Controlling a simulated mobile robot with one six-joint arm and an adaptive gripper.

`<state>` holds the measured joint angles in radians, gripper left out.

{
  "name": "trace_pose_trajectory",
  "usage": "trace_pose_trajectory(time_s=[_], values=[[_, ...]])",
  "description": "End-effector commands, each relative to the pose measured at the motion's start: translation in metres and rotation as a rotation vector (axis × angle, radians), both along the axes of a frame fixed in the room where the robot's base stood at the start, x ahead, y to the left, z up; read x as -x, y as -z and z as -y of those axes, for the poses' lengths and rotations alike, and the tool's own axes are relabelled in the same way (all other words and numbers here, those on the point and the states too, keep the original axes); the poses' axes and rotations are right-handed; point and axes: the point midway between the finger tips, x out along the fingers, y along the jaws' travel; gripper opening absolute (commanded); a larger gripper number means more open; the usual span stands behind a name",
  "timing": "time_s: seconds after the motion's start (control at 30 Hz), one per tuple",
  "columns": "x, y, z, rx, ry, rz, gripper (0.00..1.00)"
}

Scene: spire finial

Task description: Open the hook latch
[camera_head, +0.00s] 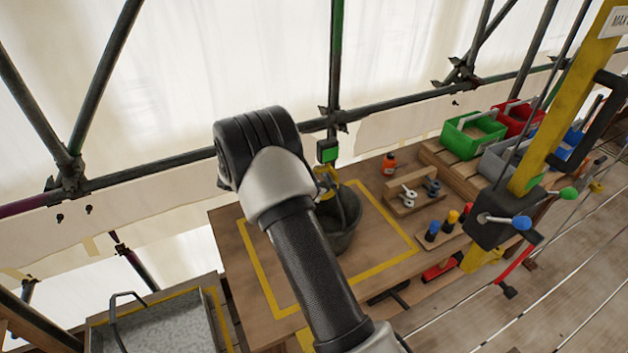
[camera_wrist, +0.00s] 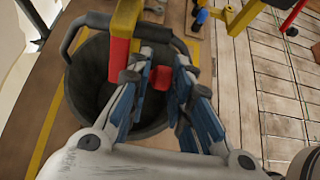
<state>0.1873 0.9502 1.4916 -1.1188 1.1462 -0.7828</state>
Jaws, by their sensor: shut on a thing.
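A yellow hook (camera_wrist: 126,16) with a red part (camera_wrist: 118,62) below it hangs over a dark bucket (camera_wrist: 88,75) in the wrist view. The bucket's dark handle (camera_wrist: 96,19) passes by the hook. My gripper (camera_wrist: 164,68) has its blue fingers on either side of a small red piece (camera_wrist: 163,78) and is shut on it, above the bucket. I cannot tell for certain how this piece joins the hook. In the head view the yellow hook (camera_head: 328,182) hangs below a green and black block (camera_head: 327,150), and the bucket (camera_head: 346,238) stands below; my arm hides part of both.
The bucket stands on a wooden bench (camera_head: 225,232) inside a yellow taped outline. A small orange bottle (camera_head: 389,164) and a wooden rack (camera_head: 412,200) are to the right. A yellow post (camera_head: 560,100) with levers stands further right. Scaffold tubes (camera_head: 165,163) run behind.

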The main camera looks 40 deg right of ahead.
Motion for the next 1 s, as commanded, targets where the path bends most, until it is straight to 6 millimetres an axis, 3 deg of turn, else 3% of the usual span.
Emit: trace_pose_trajectory(time_s=[0.03,0.5,1.0], values=[[0.0,-0.01,0.0,-0.044,0.002,0.012,0.0],[-0.001,-0.029,-0.004,-0.476,0.004,0.117,0.0],[-0.001,-0.039,0.0,-0.897,0.003,0.223,0.0]])
